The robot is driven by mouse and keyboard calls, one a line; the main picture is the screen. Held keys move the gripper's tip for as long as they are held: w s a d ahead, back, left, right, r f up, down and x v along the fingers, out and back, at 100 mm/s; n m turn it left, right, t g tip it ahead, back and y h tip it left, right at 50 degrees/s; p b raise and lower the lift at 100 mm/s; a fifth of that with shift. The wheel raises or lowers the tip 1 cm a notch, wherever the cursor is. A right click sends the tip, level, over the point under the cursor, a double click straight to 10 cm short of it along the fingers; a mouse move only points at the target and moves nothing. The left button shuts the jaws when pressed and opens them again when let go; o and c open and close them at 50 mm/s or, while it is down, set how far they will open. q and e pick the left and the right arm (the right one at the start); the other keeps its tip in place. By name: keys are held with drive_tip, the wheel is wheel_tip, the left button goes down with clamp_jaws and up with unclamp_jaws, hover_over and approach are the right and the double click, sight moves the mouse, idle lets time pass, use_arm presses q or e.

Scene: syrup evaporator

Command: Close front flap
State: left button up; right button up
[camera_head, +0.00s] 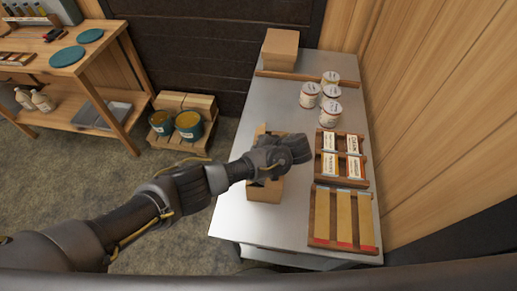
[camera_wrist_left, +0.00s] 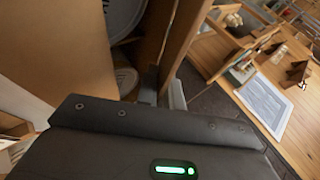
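An open cardboard box (camera_head: 263,191) stands on the metal table, mostly hidden under my left arm. In the left wrist view, brown cardboard panels (camera_wrist_left: 184,38) of the box rise close to the fingers. Pale round can tops (camera_wrist_left: 127,80) show inside it. My left gripper (camera_head: 292,149) is over the box in the head view. Its fingertips (camera_wrist_left: 163,92) are close together beside a cardboard panel in the wrist view. I cannot tell whether they grip it or which flap it is. My right gripper is not in view.
The metal table (camera_head: 238,222) also holds several white cans (camera_head: 329,113), a wooden rack of labelled packets (camera_head: 343,158), a wooden tray with strips (camera_head: 343,219) and a closed carton (camera_head: 281,47). A wooden wall (camera_head: 430,110) bounds the right side. The table's front left is clear.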

use_arm(q)
drive_tip(key=o, duration=0.3)
drive_tip(key=shift+s+d+r, duration=0.15)
drive_tip(key=shift+d+r, duration=0.1)
drive_tip(key=p+v, duration=0.1)
drive_tip(key=v, duration=0.8)
drive_tip(key=shift+r, duration=0.25)
drive_tip(key=shift+s+d+r+p, duration=0.15)
drive_tip(key=shift+s+d+p, duration=0.1)
drive_tip(key=shift+s+p, duration=0.1)
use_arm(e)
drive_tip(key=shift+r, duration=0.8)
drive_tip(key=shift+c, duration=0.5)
